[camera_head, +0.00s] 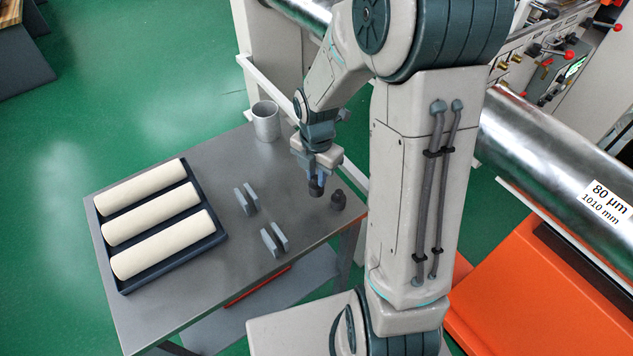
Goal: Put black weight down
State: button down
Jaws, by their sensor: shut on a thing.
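My gripper (316,178) points down above the right part of the grey table (200,300). It is shut on a small black weight (316,189), whose lower end shows below the fingers. The weight looks upright. It appears to be above the table top, but the gap is hard to judge from this view. A second black weight (338,199) stands on the table just to the right of the held one, near the table's right edge.
A dark tray (124,289) with three cream rolls fills the table's left part. Grey paired upright plates (246,198) and (273,239) stand mid-table. A grey cup (265,121) stands at the back corner. A large metal roll (560,160) lies at right.

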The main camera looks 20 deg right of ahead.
jog(key=shift+f, duration=2)
jog(key=shift+f, duration=0.2)
jog(key=c, duration=1.3)
grip_release()
jog(key=shift+r, duration=0.15)
